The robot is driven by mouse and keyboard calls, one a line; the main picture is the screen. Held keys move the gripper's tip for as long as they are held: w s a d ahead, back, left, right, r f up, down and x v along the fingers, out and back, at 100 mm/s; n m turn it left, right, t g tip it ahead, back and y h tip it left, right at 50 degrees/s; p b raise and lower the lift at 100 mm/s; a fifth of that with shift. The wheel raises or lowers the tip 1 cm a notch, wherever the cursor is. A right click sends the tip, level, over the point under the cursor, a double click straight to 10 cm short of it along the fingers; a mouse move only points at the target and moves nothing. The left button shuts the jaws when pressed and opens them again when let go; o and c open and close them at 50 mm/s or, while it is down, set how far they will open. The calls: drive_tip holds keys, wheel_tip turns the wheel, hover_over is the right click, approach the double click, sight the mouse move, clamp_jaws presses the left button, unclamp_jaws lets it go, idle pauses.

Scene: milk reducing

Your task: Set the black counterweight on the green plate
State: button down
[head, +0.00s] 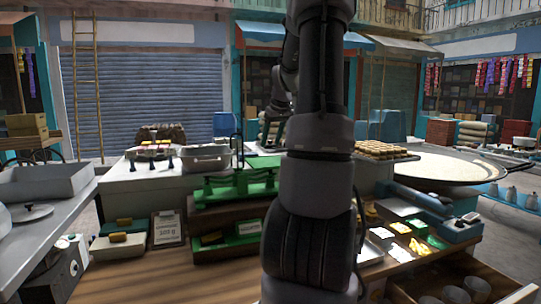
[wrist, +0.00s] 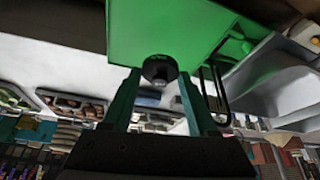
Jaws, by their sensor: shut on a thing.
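My gripper (wrist: 159,82) shows in the wrist view with its two fingers on either side of a round black counterweight (wrist: 160,69). It is shut on the counterweight at the fingertips. The green plate (wrist: 175,25) fills the top middle of that view, right behind the counterweight. I cannot tell whether the counterweight touches the plate. In the head view the green scale (head: 238,188) stands on the counter left of my arm, with the green plate (head: 262,163) at its upper right. My arm hides part of this area, and the counterweight cannot be made out there.
Several small dark weights (head: 152,164) stand on the white counter left of the scale, by a grey tray (head: 206,152). A thin black wire frame (head: 238,151) rises at the scale; it also shows in the wrist view (wrist: 214,95). A wide round pan (head: 450,167) lies to the right.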

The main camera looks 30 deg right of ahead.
sight(273, 145)
drive_tip(key=shift+f, duration=2.4)
drive_tip(key=shift+f, duration=0.1)
drive_tip(key=shift+c, duration=0.9)
unclamp_jaws()
drive_tip(key=v, duration=1.2)
drive_tip(key=s+a+r+m, duration=0.1)
drive_tip(key=s+a+r, duration=0.15)
drive_tip(key=a, duration=0.65)
drive_tip(key=s+a+r+m, duration=0.1)
drive_tip(key=s+a, duration=0.3)
drive_tip(key=a, duration=0.5)
drive_tip(key=s+a+f+m+t+y, duration=0.1)
drive_tip(key=s+a+t+y, duration=0.1)
drive_tip(key=s+a, duration=0.8)
drive_tip(key=s, duration=0.2)
drive_tip(key=shift+s+a+f+m, duration=0.2)
drive_tip(key=shift+s+f+m, duration=0.05)
drive_tip(key=shift+f+m, duration=0.15)
